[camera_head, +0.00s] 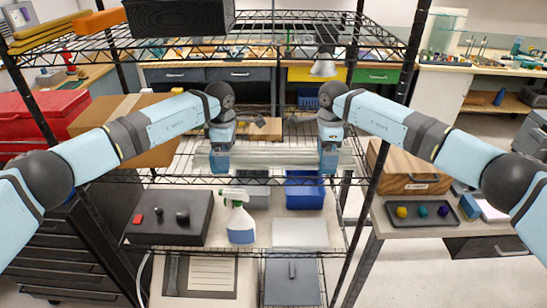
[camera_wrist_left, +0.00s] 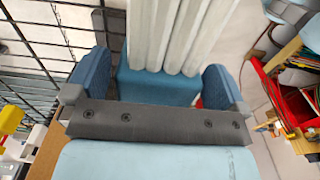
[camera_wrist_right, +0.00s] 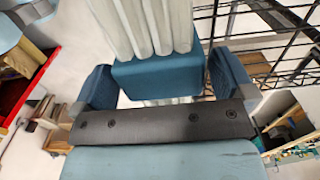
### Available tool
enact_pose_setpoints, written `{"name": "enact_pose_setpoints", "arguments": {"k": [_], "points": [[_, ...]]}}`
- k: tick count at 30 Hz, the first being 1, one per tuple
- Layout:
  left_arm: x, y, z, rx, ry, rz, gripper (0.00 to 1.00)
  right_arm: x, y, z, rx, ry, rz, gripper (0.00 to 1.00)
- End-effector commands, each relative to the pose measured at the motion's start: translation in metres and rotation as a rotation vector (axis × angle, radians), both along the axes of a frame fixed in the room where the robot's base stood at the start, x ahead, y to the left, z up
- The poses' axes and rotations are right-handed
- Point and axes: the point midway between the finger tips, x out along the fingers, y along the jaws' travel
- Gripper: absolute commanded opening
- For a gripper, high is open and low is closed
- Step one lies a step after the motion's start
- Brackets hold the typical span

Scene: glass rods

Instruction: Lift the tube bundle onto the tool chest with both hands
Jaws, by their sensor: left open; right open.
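The tube bundle (camera_head: 272,159), several pale glassy tubes side by side, lies across the wire rack's middle shelf. It has blue blocks, seen in the left wrist view (camera_wrist_left: 155,88) and right wrist view (camera_wrist_right: 158,78). My left gripper (camera_head: 220,160) is at the bundle's left part and my right gripper (camera_head: 328,157) at its right part. Each is open, fingers on either side of a blue block, with gaps visible. A dark chest with drawers (camera_head: 62,262) stands at the lower left; it looks like the tool chest.
Rack posts and the upper wire shelf (camera_head: 270,35) surround my arms. A spray bottle (camera_head: 239,218), blue bin (camera_head: 305,190) and black case (camera_head: 168,217) sit on the shelf below. A cardboard box (camera_head: 130,128) and red box (camera_head: 30,118) are at left, a wooden box (camera_head: 411,176) at right.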

Motion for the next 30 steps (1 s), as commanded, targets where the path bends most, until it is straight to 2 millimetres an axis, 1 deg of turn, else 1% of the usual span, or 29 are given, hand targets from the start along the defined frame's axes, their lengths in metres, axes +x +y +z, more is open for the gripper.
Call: {"name": "enact_pose_setpoints", "arguments": {"k": [1,3,6,14,15,17,18,20,21,23,24,25,30], "points": [[0.0,0.0,-0.008,0.0,0.003,0.001,1.0,0.0,0.0,-0.009,0.001,0.003,-0.001,1.0],[0.0,0.0,-0.016,0.0,0.002,0.001,1.0,0.0,0.0,-0.016,0.001,0.001,-0.001,1.0],[0.0,0.0,-0.022,0.0,0.0,0.001,1.0,0.0,0.0,-0.022,0.0,0.0,-0.001,1.0],[0.0,0.0,-0.023,0.0,0.0,0.0,1.0,0.0,0.0,-0.023,0.001,0.0,-0.001,1.0],[0.0,0.0,-0.023,0.0,0.0,0.0,0.91,0.0,0.0,-0.023,0.001,0.0,-0.001,0.91],[0.0,0.0,-0.023,0.0,0.0,0.0,0.77,0.0,0.0,-0.023,0.001,-0.001,-0.001,0.77],[0.0,0.0,-0.023,0.0,0.0,0.0,0.68,0.0,0.0,-0.023,0.001,0.0,-0.001,0.68],[0.0,0.0,-0.023,0.0,0.0,0.0,0.54,0.0,0.0,-0.023,0.001,0.0,-0.001,0.54],[0.0,0.0,-0.023,0.0,0.0,0.0,0.45,0.0,0.0,-0.023,0.001,0.0,-0.001,0.45],[0.0,0.0,-0.023,0.0,0.0,0.0,0.31,0.0,0.0,-0.023,0.001,-0.001,-0.001,0.31],[0.0,0.0,-0.023,0.0,0.0,0.0,0.22,0.0,0.0,-0.023,0.001,-0.001,-0.001,0.22],[0.0,0.0,-0.023,0.0,0.0,0.0,0.15,0.0,0.0,-0.023,0.001,-0.001,-0.001,0.15],[0.0,0.0,-0.021,-0.001,-0.001,0.0,0.14,0.001,0.0,-0.022,0.002,-0.002,-0.001,0.14]]}}
